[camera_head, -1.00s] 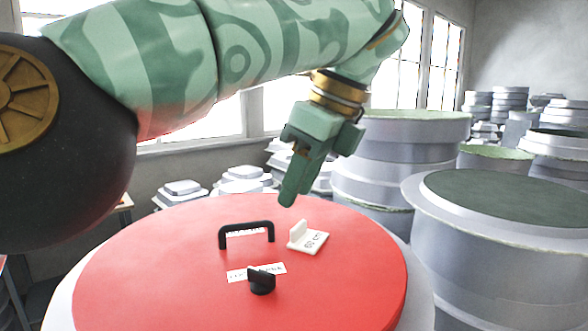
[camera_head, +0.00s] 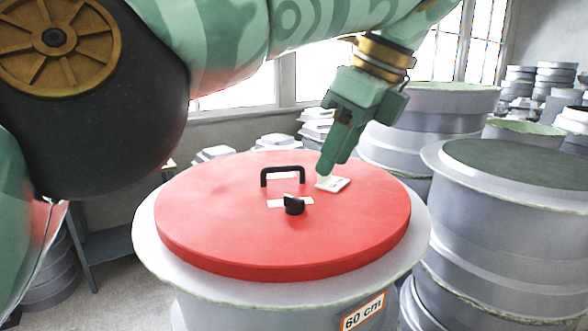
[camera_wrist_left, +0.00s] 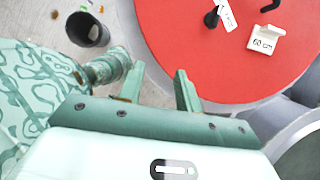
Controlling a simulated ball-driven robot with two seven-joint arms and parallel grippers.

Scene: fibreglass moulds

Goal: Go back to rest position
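My left gripper (camera_head: 340,140) hangs with its fingers pointing down at the far right part of a red round lid (camera_head: 240,235). In the left wrist view its two fingers (camera_wrist_left: 160,82) are apart with nothing between them, so it is open and empty. The lid lies on a pale grey round mould (camera_head: 290,300) with a "60 cm" label. On the lid are a black handle (camera_head: 283,169), a black knob (camera_head: 294,205) and a small white "60 cm" sign (camera_head: 336,185). In the head view the fingertips overlap the sign's edge; contact cannot be told. My right gripper is not visible.
Large grey moulds (camera_head: 490,215) stand close at the right, with more stacks behind. A grey table or shelf (camera_head: 108,240) is at the left. The left wrist view shows a dark round container (camera_wrist_left: 88,30) on the speckled floor. Windows line the back wall.

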